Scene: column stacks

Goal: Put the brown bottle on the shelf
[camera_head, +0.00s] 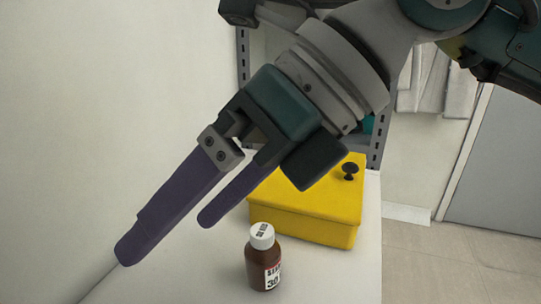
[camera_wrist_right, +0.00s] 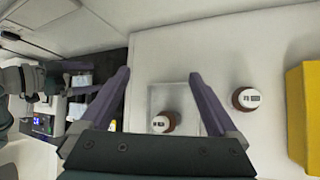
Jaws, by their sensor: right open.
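Two white-capped brown bottles show from above in the right wrist view. One bottle (camera_wrist_right: 246,98) stands beside the yellow box; the other bottle (camera_wrist_right: 163,122) is at a clear square tray (camera_wrist_right: 172,88), between my fingers in the picture. My right gripper (camera_head: 163,237) is open and empty, its purple fingers above and left of the bottle in the head view. What looks like my left gripper (camera_wrist_right: 88,78) is small at the left of the wrist view.
A yellow box (camera_head: 305,226) with a black knob stands behind the bottle. Grey perforated metal uprights (camera_head: 377,150) of a rack stand behind it, mostly hidden by my arm. A wall is on the left.

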